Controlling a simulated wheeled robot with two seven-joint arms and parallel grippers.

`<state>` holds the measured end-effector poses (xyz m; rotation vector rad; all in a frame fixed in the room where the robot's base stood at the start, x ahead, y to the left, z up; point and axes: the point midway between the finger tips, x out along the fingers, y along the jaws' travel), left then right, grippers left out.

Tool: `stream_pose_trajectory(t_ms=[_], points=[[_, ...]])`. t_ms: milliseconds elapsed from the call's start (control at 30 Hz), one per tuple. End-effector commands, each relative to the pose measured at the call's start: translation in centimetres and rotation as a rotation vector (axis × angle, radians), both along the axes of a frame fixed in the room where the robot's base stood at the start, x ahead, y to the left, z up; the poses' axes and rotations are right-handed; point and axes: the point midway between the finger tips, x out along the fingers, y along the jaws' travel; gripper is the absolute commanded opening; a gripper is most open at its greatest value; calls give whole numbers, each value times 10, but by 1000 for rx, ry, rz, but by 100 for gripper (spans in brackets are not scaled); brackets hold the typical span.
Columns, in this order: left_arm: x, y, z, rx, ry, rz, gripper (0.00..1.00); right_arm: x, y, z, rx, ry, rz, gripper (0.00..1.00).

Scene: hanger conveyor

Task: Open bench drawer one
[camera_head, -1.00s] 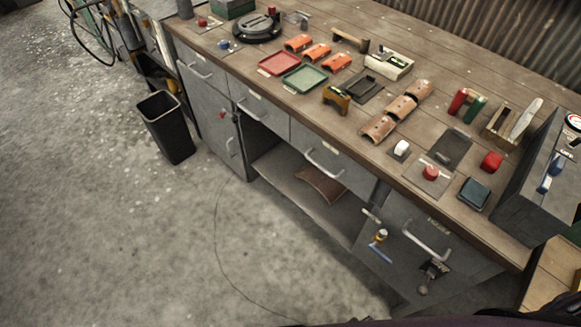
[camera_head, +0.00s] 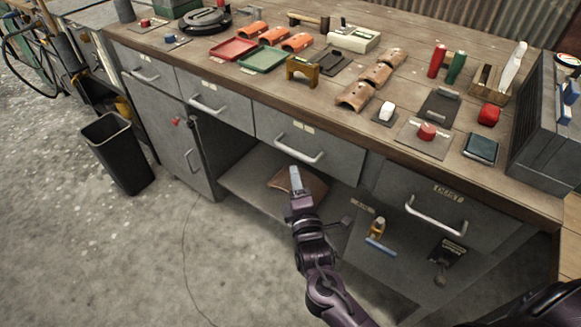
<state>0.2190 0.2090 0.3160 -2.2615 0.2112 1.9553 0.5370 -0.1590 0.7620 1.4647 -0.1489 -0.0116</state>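The grey bench has a row of drawers under its wooden top: a left drawer (camera_head: 146,70), a middle drawer (camera_head: 208,101) and a wider drawer (camera_head: 310,142), each with a pale bar handle. All look shut. Their small labels are too small to read, so I cannot tell which is drawer one. My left gripper is out of view.
A cabinet door (camera_head: 178,139) is below the left drawers. A right-hand panel (camera_head: 397,204) carries a handle, a blue lever and a latch. A brown curved piece (camera_head: 312,188) lies on the shelf. A black bin (camera_head: 119,152) stands left. The floor in front is clear.

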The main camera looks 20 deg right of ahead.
Motion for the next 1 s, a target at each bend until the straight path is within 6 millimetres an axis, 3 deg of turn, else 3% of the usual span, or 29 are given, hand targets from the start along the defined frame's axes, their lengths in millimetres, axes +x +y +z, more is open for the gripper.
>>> stream_pose_trajectory(t_ms=[133,600,1000], points=[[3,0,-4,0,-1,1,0,5,-2,18,-45,-47,-21,32],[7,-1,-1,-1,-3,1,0,70,-9,28,-44,-44,-19,32],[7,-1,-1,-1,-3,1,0,77,-10,28,-44,-42,-18,30]])
